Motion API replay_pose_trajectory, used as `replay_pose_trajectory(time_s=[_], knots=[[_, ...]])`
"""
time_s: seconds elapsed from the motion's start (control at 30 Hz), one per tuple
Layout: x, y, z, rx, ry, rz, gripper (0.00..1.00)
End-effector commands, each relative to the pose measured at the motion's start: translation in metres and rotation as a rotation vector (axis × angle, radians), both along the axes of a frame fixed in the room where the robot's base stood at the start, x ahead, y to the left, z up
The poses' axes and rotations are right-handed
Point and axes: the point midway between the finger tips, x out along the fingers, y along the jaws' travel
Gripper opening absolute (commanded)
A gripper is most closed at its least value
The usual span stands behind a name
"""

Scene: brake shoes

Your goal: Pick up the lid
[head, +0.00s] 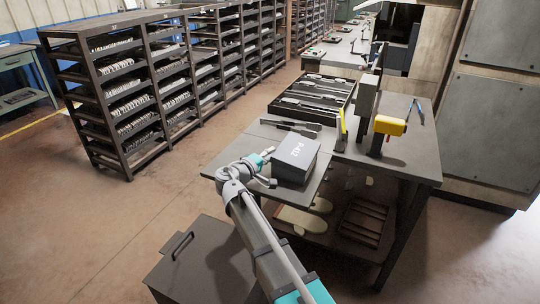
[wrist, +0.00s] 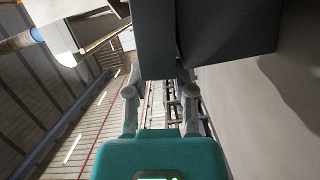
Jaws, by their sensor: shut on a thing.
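A dark grey box-shaped piece marked P-402 (head: 297,155) is at the front left of the workbench. It is the only lid-like thing I make out, and no seam between lid and box is clear. My gripper (head: 268,169) is at its left side, with the teal and grey fingers against it. In the wrist view my gripper (wrist: 159,82) has its two fingers on either side of a dark grey block (wrist: 155,40), shut on it. A wider dark slab (wrist: 235,25) adjoins the block on the right. The piece's underside is hidden, so I cannot tell whether it touches the bench.
The workbench (head: 400,165) holds a black slotted tray (head: 312,95), dark tools (head: 290,127), an upright fixture (head: 366,100) and a yellow tool (head: 390,125). A lower shelf holds more parts. Tall racks (head: 125,90) stand at the left. Open floor lies between.

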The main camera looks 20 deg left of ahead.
Motion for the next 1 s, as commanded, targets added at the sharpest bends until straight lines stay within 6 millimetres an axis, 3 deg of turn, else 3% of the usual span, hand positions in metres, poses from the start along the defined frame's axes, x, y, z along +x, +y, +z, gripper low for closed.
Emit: replay_pose_trajectory(time_s=[0.27, 0.8, 1.0], knots=[[0.0, 0.0, 0.027, 0.0, 0.0, 0.001, 0.0], [-0.053, -0.007, 0.089, 0.0, 0.0, 0.002, 0.0], [-0.095, -0.015, 0.105, 0.0, -0.001, 0.004, 0.0]])
